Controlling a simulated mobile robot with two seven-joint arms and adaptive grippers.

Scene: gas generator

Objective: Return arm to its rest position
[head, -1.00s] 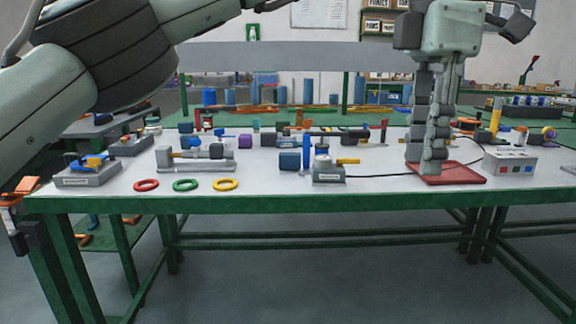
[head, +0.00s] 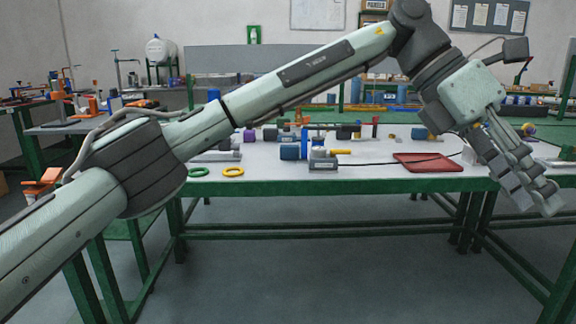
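My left arm crosses the view from the lower left to the upper right. Its gripper (head: 534,206) hangs at the right, in front of the table's right end, with the fingers slanting down to the right. The fingers lie close side by side in this view, and I cannot tell how far apart they are. No held thing shows between them. My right gripper is not in view.
The table (head: 360,184) carries an empty red tray (head: 428,162), a yellow ring (head: 233,172), a green ring (head: 198,172) and a blue cylinder part (head: 290,153). My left arm hides the table's left part. Floor in front is clear.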

